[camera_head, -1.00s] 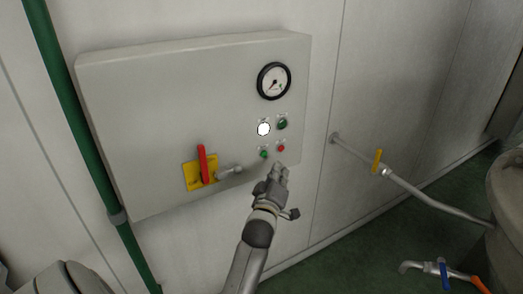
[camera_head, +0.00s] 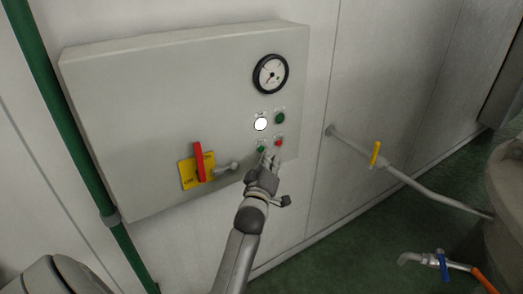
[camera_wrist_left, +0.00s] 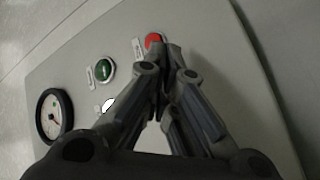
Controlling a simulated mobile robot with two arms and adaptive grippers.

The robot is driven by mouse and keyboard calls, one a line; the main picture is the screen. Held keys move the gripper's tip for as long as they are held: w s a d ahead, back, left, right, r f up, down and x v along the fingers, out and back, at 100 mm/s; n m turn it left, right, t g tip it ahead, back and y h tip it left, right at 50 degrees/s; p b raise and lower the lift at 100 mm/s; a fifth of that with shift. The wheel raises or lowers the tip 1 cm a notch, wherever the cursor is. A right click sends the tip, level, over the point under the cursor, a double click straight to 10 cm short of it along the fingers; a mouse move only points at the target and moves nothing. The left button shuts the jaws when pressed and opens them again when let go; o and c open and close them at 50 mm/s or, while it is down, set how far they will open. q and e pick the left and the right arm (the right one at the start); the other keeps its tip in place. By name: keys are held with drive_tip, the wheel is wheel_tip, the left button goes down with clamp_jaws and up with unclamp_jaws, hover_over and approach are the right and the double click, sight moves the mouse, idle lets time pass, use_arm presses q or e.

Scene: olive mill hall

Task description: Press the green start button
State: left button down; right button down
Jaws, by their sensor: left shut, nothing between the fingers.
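The control box (camera_head: 150,110) on the wall carries a small green button (camera_head: 260,149) at its lower right, beside a red button (camera_head: 279,142). A second green round piece (camera_head: 280,118) sits above, right of a lit white lamp (camera_head: 261,124). The labels are too small to read. My left gripper (camera_head: 267,160) is shut and empty, its tips just below and right of the lower green button; whether they touch the panel I cannot tell. In the left wrist view the shut fingers (camera_wrist_left: 170,55) hide the lower green button. The red button (camera_wrist_left: 154,41) shows beside their tips.
A red lever on a yellow plate (camera_head: 197,166) and a grey knob (camera_head: 229,167) stick out left of my gripper. A round gauge (camera_head: 270,74) sits above the buttons. A pipe with a yellow-handled valve (camera_head: 376,153) runs to the right. A green pipe (camera_head: 75,150) stands left.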

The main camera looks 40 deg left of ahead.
drive_tip(key=shift+a, duration=0.15)
drive_tip(key=shift+a, duration=0.45)
use_arm(q)
drive_tip(key=shift+w+a, duration=0.1)
use_arm(e)
drive_tip(key=shift+d, duration=0.1)
use_arm(q)
drive_tip(key=shift+w+a, duration=0.1)
drive_tip(key=shift+a, duration=0.2)
use_arm(e)
drive_tip(key=shift+w+d+r, duration=0.1)
drive_tip(key=shift+d, duration=0.2)
use_arm(q)
drive_tip(key=shift+w+a, duration=0.15)
drive_tip(key=shift+a, duration=0.15)
use_arm(e)
drive_tip(key=shift+a, duration=0.1)
idle(0.5)
drive_tip(key=shift+r, duration=0.1)
use_arm(q)
drive_tip(key=shift+s+d+p, duration=0.35)
drive_tip(key=shift+d+p, duration=0.1)
drive_tip(key=shift+d, duration=0.25)
use_arm(e)
drive_tip(key=shift+a+r, duration=0.1)
drive_tip(key=shift+r, duration=0.1)
